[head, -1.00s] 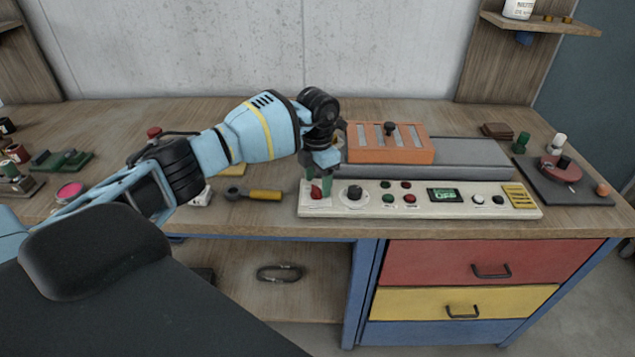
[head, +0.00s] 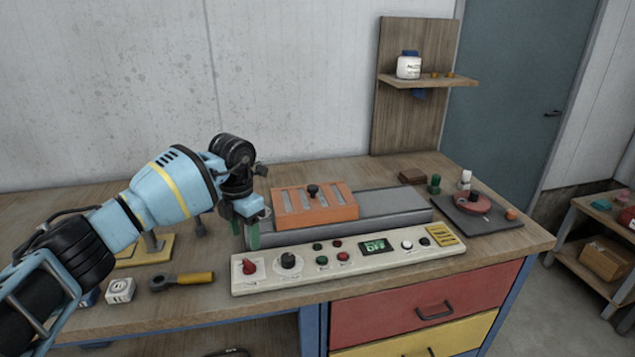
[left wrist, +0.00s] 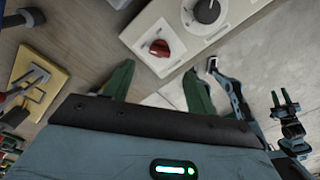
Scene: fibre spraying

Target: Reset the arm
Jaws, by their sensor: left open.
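My left arm comes in from the left in the head view. Its gripper (head: 247,232) points down behind the left end of the white control panel (head: 300,271), above the bench. Its green fingers are apart with nothing between them; they also show in the left wrist view (left wrist: 160,88). The panel's red knob (head: 249,266) is in front of the gripper, and it shows beyond the fingers in the left wrist view (left wrist: 159,48). The display (head: 375,246) reads OFF. My right gripper is not in the head view.
An orange slotted block (head: 335,213) with a black knob sits on the grey base (head: 405,212) right of the gripper. A yellow-handled tool (head: 195,278) and a white cube (head: 120,290) lie to the left. A dark plate (head: 500,222) with a red disc is at the right.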

